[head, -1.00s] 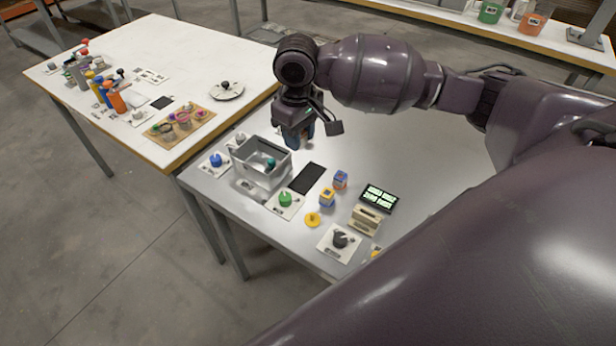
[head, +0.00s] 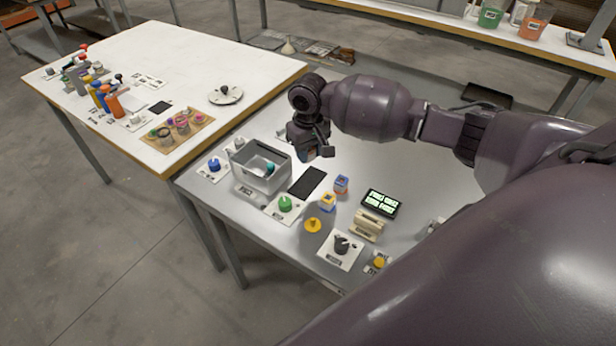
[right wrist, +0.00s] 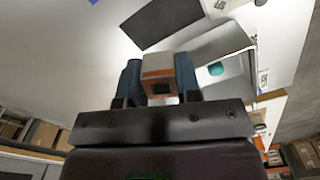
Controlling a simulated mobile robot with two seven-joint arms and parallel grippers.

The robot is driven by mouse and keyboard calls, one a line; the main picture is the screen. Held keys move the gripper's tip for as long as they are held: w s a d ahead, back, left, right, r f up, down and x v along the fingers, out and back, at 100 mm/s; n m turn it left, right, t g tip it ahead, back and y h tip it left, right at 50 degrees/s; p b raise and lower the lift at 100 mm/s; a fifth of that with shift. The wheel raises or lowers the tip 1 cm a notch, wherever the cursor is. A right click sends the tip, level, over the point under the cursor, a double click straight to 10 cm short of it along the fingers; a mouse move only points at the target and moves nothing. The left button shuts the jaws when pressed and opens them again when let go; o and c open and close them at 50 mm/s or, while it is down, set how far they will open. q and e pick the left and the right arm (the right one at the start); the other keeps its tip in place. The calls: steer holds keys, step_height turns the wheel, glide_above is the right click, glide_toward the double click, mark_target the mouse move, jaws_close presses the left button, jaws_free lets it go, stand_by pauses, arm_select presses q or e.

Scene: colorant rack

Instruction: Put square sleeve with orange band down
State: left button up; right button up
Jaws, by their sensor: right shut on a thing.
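My right gripper (head: 309,155) is above the grey table, behind the black mat in the head view. In the right wrist view its dark blue fingers (right wrist: 157,80) are shut on the square sleeve with orange band (right wrist: 157,71). The sleeve is pale with an orange band and a dark square opening facing the camera. In the head view the sleeve is mostly hidden by the gripper. The gap between sleeve and table is hard to judge. My left gripper is not in view.
A grey bin (head: 262,178) holding a teal item stands left of the black mat (head: 307,181). The table behind the blocks looks clear.

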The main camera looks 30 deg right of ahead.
mark_target(309, 183)
step_height(309, 183, down, 9)
steer(key=shift+f+b, duration=0.1)
steer(key=shift+b, duration=0.6)
steer(key=shift+f, duration=0.1)
steer(key=o, duration=0.9)
steer(key=shift+r, duration=0.5)
steer(key=shift+r+p, duration=1)
steer(key=shift+r, duration=4.7)
